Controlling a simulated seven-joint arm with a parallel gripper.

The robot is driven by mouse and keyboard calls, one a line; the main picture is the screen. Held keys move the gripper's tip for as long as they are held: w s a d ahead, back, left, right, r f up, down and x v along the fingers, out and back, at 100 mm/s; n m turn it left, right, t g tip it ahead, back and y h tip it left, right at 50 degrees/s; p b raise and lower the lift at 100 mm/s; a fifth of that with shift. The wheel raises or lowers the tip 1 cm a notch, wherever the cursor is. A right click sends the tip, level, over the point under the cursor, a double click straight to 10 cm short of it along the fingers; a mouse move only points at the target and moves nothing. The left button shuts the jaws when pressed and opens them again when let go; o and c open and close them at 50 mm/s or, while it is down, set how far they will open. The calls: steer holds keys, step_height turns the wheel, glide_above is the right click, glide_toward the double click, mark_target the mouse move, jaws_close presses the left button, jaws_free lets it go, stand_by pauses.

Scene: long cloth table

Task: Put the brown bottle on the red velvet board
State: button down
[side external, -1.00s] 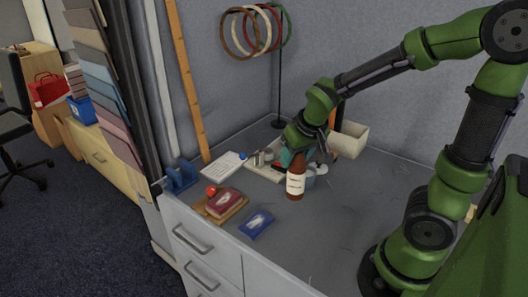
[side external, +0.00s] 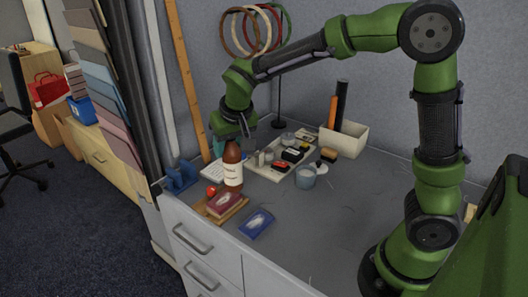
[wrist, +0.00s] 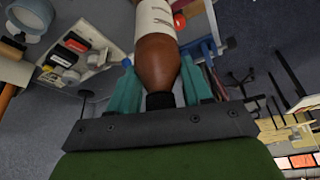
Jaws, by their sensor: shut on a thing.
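The brown bottle (side external: 232,172), with a white label, is upright in my gripper (side external: 232,137). In the wrist view the teal fingers are shut on either side of the bottle (wrist: 157,62), near its dark cap. The red velvet board (side external: 222,205), dark red with a pale patch, lies on a wooden base near the table's front left edge. In the side view the bottle's lower end shows just behind and above the red board. I cannot tell how high it is over the table.
A blue board (side external: 257,223) lies right of the red one. A red ball (side external: 211,191) and blue holder (side external: 181,177) stand to the left. Behind are a tray (side external: 268,173) of small items, a cup (side external: 305,177) and a cream box (side external: 345,139). The table's right middle is clear.

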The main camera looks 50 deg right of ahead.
steer(key=w+r, duration=0.1)
steer(key=w+a+r, duration=0.1)
steer(key=shift+w+a+r+m, duration=0.25)
steer(key=shift+w+m, duration=0.1)
steer(key=shift+m, duration=0.05)
step_height(320, 180, down, 6)
steer(key=shift+f, duration=0.25)
stand_by(0.4)
steer(key=shift+f, duration=0.25)
stand_by(0.6)
steer(key=shift+c, duration=2)
jaws_free()
